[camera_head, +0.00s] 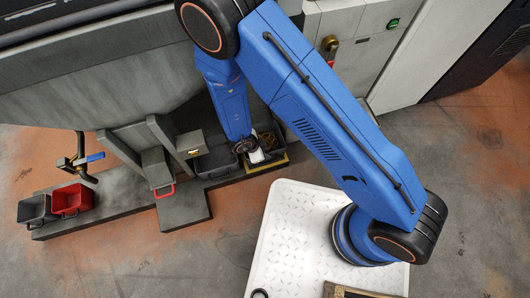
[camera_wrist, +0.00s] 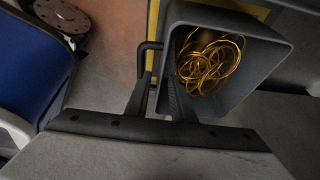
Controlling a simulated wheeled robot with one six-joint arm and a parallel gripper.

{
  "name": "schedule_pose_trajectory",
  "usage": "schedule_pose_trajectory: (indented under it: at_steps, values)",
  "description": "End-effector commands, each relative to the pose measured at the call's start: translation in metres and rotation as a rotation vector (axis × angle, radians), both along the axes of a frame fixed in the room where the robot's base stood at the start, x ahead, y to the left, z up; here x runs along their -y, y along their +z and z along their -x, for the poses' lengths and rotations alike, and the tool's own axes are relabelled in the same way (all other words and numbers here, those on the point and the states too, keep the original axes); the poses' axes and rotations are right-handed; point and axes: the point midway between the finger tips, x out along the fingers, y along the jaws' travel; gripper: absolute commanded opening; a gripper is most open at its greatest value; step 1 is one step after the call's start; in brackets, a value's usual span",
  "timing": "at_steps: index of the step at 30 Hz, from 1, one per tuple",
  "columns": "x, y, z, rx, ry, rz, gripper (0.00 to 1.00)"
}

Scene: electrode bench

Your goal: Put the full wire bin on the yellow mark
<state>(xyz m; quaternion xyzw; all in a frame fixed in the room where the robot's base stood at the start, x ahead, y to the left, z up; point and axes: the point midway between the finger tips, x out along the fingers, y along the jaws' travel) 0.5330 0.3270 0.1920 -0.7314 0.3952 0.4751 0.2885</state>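A dark grey bin (camera_wrist: 266,66) holds coils of gold wire (camera_wrist: 208,62). In the head view, the wire bin (camera_head: 277,136) is partly hidden by my arm's end. Yellow mark edging (camera_head: 268,165) shows along its front, and a yellow strip (camera_wrist: 153,20) shows beside it in the wrist view. The bin looks upright; I cannot tell whether it rests fully on the mark. My gripper's tips are hidden in the head view.
Another dark grey bin (camera_head: 217,162) stands just left of the wire bin. A red bin (camera_head: 72,199) and a grey bin (camera_head: 35,211) stand at the far left, near a blue-handled valve (camera_head: 88,158). A machine wall (camera_head: 100,70) rises behind. Open floor (camera_head: 130,255) lies in front.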

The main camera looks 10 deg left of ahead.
Motion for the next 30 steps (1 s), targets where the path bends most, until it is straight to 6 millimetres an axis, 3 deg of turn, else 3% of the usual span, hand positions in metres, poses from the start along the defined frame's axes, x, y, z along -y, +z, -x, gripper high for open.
schedule_pose_trajectory:
  at_steps: [8,24,30]
  values:
    - [-0.004,0.012,0.002,0.001,0.0,-0.002,0.22]
    - [-0.029,0.089,0.022,0.001,0.0,-0.002,0.22]
    - [-0.035,0.107,0.027,0.001,0.0,0.0,0.22]
